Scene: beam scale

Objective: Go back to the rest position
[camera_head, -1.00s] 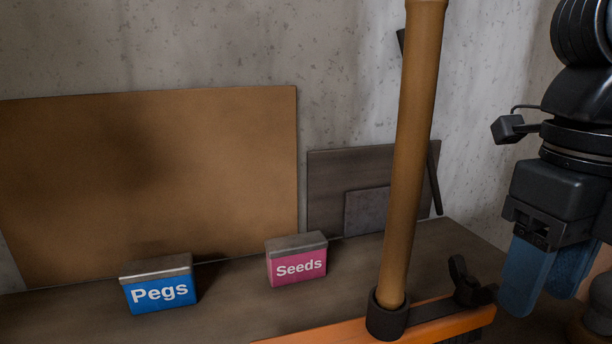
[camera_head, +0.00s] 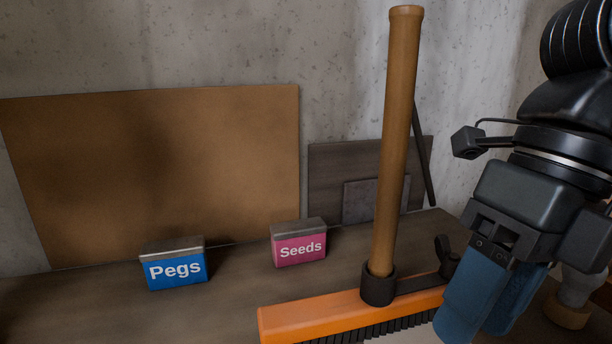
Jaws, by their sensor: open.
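My gripper (camera_head: 492,318) is at the right side of the head view, hanging down with its two blue fingers pointing to the lower left. The fingers show a narrow gap, and nothing is seen held between them. The fingers look near the right part of an orange brush (camera_head: 300,318) and cover part of what lies behind them. The fingertips reach close to the bottom edge of the picture.
The brush's wooden handle (camera_head: 395,150) stands upright in a black socket. A blue Pegs box (camera_head: 175,270) and a pink Seeds box (camera_head: 299,248) stand on the dark bench (camera_head: 230,300). A brown board (camera_head: 150,180) leans on the concrete wall. A black wing knob (camera_head: 444,258) sits beside the socket.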

